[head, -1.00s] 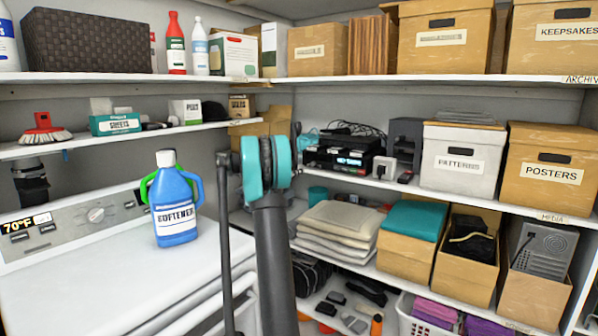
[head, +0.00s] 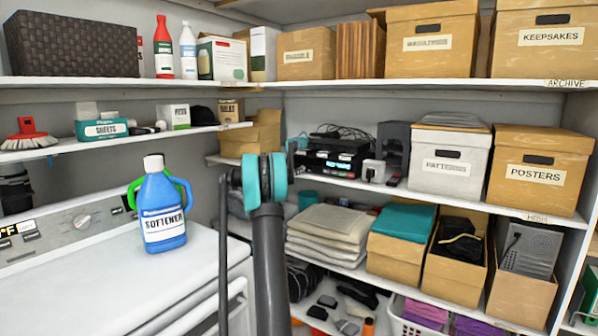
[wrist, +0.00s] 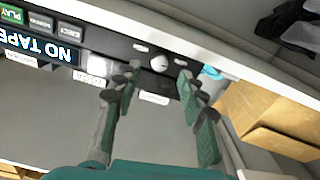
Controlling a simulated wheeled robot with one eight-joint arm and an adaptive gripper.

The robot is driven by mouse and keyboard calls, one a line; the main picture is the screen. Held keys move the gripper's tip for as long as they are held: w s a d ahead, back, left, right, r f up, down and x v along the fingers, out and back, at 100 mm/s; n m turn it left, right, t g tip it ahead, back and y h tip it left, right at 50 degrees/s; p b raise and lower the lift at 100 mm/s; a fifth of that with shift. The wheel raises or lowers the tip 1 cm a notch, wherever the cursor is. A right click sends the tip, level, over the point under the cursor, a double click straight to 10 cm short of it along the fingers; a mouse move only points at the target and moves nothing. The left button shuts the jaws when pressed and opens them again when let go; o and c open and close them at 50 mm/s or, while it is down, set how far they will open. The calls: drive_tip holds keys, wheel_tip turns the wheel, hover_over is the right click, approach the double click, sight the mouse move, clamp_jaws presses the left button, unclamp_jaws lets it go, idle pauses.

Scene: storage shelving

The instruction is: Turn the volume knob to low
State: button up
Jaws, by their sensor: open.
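A small pale round knob (wrist: 160,63) sits on the front of a black tape player in the wrist view, which shows the front upside down. The player's screen (wrist: 50,45) reads NO TAPE. My gripper (wrist: 158,88) is open, with one green-padded finger on each side of the knob in the picture. I cannot tell whether either finger touches the knob. In the head view the black player (head: 330,165) stands on the middle shelf behind my arm, with its left part covered. My fingers are hidden there.
A white plug adapter (head: 374,171) and a grey speaker-like box (head: 394,145) stand right of the player. A white box labelled PATTERNS (head: 448,182) is farther right. Brown boxes (head: 252,138) stand left of it. The washer top holds a blue softener bottle (head: 162,212).

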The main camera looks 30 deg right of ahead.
drive_tip(key=shift+x, duration=1.75)
drive_tip(key=shift+c, duration=0.6)
clamp_jaws()
